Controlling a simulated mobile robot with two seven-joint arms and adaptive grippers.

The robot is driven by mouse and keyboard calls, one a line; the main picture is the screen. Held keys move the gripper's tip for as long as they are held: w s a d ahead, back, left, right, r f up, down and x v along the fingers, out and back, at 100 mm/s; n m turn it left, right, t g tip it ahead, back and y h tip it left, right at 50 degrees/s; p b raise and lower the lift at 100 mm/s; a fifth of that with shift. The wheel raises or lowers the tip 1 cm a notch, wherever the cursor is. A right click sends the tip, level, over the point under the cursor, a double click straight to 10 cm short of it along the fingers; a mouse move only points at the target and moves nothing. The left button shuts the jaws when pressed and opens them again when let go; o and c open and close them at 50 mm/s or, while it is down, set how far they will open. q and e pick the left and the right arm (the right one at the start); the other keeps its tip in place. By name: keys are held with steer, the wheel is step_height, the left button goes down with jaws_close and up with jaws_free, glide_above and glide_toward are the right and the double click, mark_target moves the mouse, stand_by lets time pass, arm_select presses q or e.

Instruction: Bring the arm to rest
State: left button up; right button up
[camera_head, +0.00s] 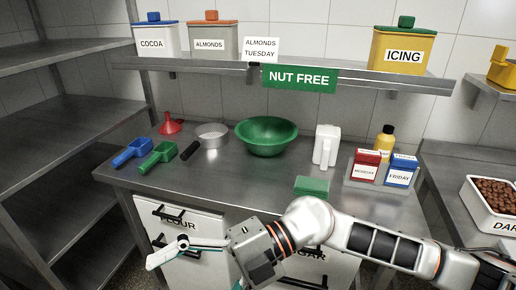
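My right arm comes in from the right along the bottom of the view. Its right gripper (194,270) hangs in front of the drawers below the counter's front edge. One light finger points left, and a teal-edged part, seemingly the other finger, is cut off at the bottom edge. The fingers look spread apart, with nothing seen between them. My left gripper is not in view.
The steel counter (320,184) holds blue (132,152) and green (158,156) scoops, a red funnel (170,124), a sieve (212,135), a green bowl (267,136), a white jug (326,146) and a green block (312,186). A shelf (350,80) with tubs hangs above.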

steer(key=w+d+r+m+t+y, duration=0.2)
steer(key=w+r+m+t+y, duration=0.4)
steer(key=w+m+t+y, duration=0.3)
steer(key=w+d+f+m+t+h, duration=0.85)
steer(key=d+f+m+t, duration=0.35)
steer(key=m, duration=0.3)
steer(key=s+d+f+m+t+h, duration=0.1)
steer(key=d+f+m+h, duration=0.25)
steer(key=f, duration=0.35)
steer(key=s+d+f+m+h, duration=0.2)
steer(key=d+f+h, duration=0.2)
steer(key=f, duration=0.3)
steer(key=s+d+f+m+g+h, duration=0.1)
steer(key=s+d+f+g+h, duration=0.1)
steer(key=s+d+f, duration=0.3)
steer(key=s+d+f+m+g+h, duration=0.2)
steer(key=s+d+f, duration=0.4)
steer(key=f, duration=0.6)
steer(key=shift+s+d+g+p, duration=0.15)
steer(key=shift+s+g+p, duration=0.3)
steer(key=shift+s, duration=0.6)
